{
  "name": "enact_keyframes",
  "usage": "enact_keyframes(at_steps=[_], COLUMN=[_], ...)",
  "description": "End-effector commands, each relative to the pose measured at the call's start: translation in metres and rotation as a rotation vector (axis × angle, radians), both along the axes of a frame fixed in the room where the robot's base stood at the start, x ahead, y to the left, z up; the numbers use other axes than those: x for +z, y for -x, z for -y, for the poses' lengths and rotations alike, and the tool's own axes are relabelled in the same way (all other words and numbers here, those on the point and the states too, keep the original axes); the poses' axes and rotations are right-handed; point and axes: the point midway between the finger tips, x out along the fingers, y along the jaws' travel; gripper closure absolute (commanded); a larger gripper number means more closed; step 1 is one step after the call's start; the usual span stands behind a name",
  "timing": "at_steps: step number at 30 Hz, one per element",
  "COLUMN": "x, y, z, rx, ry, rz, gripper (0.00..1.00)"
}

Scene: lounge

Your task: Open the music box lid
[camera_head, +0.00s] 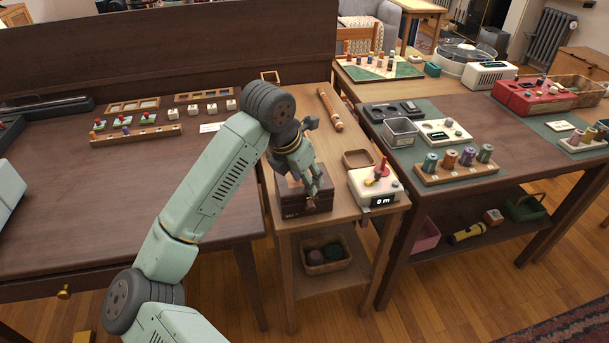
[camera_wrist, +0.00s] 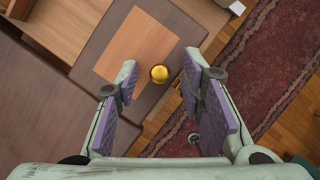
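The music box (camera_head: 305,207) is a dark wooden box on a small light-wood side table. Its lid looks closed in the head view, partly hidden by my gripper. In the wrist view the lid (camera_wrist: 97,30) is dark brown with a lighter inlaid panel (camera_wrist: 135,45). A round gold knob (camera_wrist: 160,74) sits near the lid's edge. My gripper (camera_head: 314,190) points down over the box. In the wrist view my gripper (camera_wrist: 160,82) is open and empty, with a purple-padded finger on each side. The knob appears between the fingertips; I cannot tell how far below them it is.
A white device (camera_head: 374,187) with a red-topped lever stands close right of the box. A shallow wooden tray (camera_head: 357,158) and a wooden flute-like stick (camera_head: 330,110) lie behind. A basket (camera_head: 326,258) is on the shelf below. Larger tables flank the side table.

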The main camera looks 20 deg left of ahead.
Motion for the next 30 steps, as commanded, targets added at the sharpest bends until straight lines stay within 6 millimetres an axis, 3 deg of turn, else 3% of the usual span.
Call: enact_keyframes(at_steps=[5,21,30], x=[-0.0001,0.0003,0.0003], y=[-0.0001,0.0001,0.0001], z=[0.0001,0.0001,0.0001], rx=[0.0,0.0,0.0], ry=[0.0,0.0,0.001], rz=[0.0,0.0,0.001], gripper=[0.64,1.0,1.0])
